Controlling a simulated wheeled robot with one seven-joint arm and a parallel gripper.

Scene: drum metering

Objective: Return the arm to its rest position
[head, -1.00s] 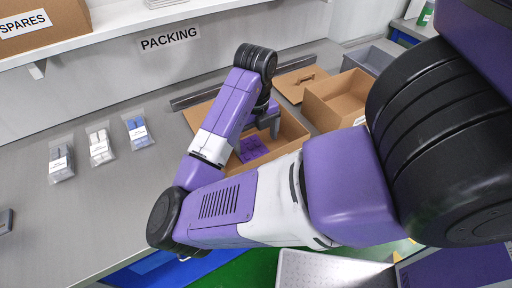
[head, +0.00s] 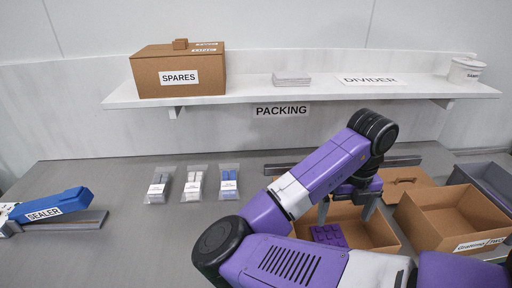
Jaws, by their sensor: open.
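My gripper (head: 346,208) shows in the head view at the wrist end of my purple and white arm. Its two grey fingers point down, apart, with nothing between them that I can see. It is over an open cardboard box (head: 376,236) on the grey bench. A purple studded piece (head: 328,235) lies inside that box, below the gripper and a little left of it. My forearm hides the box's left side. I cannot tell how high the fingertips are above the box floor.
A second open box (head: 452,218) stands close on the right, near a grey bin (head: 486,182). Several bagged parts (head: 194,184) lie on the bench left of my arm. A blue sealer (head: 52,207) is far left. A shelf (head: 240,93) with a SPARES box (head: 178,72) runs behind.

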